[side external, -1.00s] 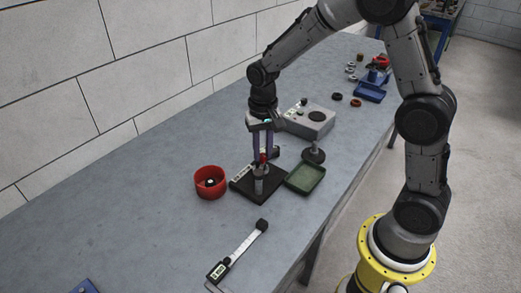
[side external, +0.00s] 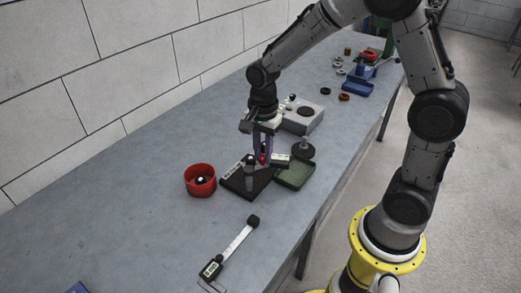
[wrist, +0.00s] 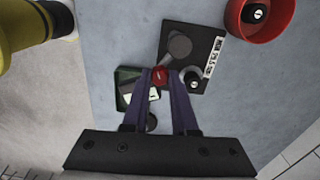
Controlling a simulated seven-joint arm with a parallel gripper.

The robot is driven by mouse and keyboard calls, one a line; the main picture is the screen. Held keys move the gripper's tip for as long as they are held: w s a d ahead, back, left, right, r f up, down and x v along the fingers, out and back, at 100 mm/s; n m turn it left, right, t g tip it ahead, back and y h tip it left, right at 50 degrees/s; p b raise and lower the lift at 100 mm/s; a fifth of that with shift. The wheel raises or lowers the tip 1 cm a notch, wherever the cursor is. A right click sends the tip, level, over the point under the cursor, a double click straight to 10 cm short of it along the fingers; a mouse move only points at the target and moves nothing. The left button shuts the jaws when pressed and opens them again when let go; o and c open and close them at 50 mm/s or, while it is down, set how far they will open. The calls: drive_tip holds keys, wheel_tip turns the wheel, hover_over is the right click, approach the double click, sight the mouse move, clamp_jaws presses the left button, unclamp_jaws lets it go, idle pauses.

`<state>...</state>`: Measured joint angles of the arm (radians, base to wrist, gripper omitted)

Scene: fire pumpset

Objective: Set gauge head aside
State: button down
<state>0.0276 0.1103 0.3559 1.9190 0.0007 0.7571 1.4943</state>
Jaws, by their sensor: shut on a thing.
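The gauge head (side external: 281,159) appears as a small pale piece with a red part between the fingertips. My gripper (side external: 262,161) is shut on it and points down. In the wrist view, the gauge head (wrist: 155,94) and its red part show at the tips of my gripper (wrist: 161,75). It is beside the grey post (side external: 249,174), apart from it, between the post and the green tray (side external: 297,180). The post stands on a black base plate (wrist: 209,38) with a white label. The fingers hide part of the gauge head, and its height is hard to judge.
A red bowl (side external: 200,184) with a small part inside stands left of the plate. A caliper-like gauge (side external: 232,245) lies in front. A grey box (side external: 303,116) and a dark round-based stand (side external: 303,150) are behind.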

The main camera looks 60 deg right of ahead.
drive_tip(key=shift+s+a+r+m, duration=0.1)
drive_tip(key=shift+s+a+m, duration=0.1)
drive_tip(key=shift+m, duration=0.55)
drive_tip(key=shift+s+a+r+m, duration=0.1)
drive_tip(key=shift+s+a+m, duration=0.05)
drive_tip(key=shift+m, duration=0.6)
drive_tip(key=c, duration=0.7)
unclamp_jaws()
drive_tip(key=shift+f, duration=0.15)
drive_tip(key=shift+s, duration=0.1)
wheel_tip(320, 180, up, 14)
